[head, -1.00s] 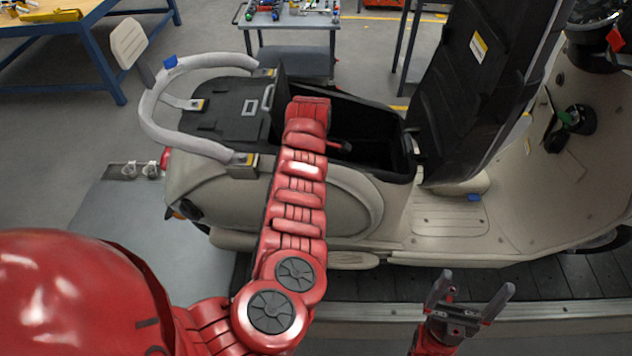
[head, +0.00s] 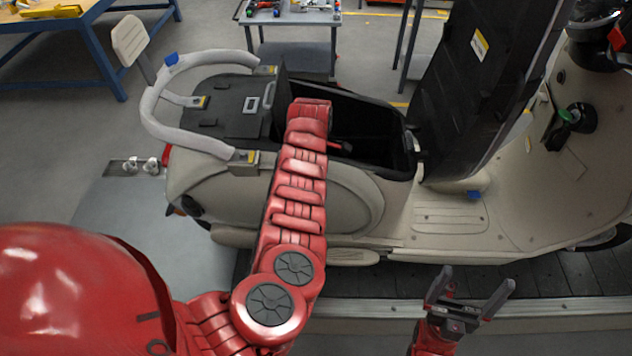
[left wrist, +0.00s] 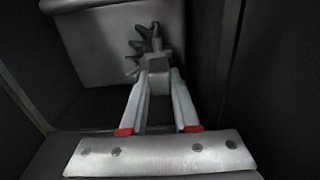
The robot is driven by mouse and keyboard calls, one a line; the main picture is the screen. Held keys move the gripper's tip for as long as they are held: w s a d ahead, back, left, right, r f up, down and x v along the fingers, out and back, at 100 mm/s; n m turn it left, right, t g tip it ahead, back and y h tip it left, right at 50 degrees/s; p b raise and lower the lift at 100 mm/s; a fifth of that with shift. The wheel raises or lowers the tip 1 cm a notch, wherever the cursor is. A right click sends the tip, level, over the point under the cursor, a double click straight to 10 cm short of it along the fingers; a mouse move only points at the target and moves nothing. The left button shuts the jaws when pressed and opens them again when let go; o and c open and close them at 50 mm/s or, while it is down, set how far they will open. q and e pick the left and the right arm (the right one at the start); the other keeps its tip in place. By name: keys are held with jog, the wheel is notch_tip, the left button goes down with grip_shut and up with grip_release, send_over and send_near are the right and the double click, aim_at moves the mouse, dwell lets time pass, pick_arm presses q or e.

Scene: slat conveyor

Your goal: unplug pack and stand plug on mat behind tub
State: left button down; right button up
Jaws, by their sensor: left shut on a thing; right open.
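The scooter's open black tub (head: 372,128) sits under the raised seat. A flat black mat-like surface (head: 222,122) lies on the rear deck, left of the tub. My right gripper (head: 478,276) is open and empty, in front of the scooter.
A pale grab rail (head: 150,105) curves around the rear deck. Dark tub walls stand close around my left gripper. A tool cart (head: 292,35) and blue-framed bench (head: 60,35) stand farther back.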

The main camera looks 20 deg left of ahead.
pick_arm(q)
notch_tip(320, 180, up, 10)
jog(key=b, duration=0.3)
jog(key=shift+b, duration=0.4)
notch_tip(320, 180, up, 12)
jog(key=p, duration=0.7)
dwell(1.9)
jog(key=shift+p, duration=0.3)
notch_tip(320, 180, up, 12)
jog(key=p, duration=0.7)
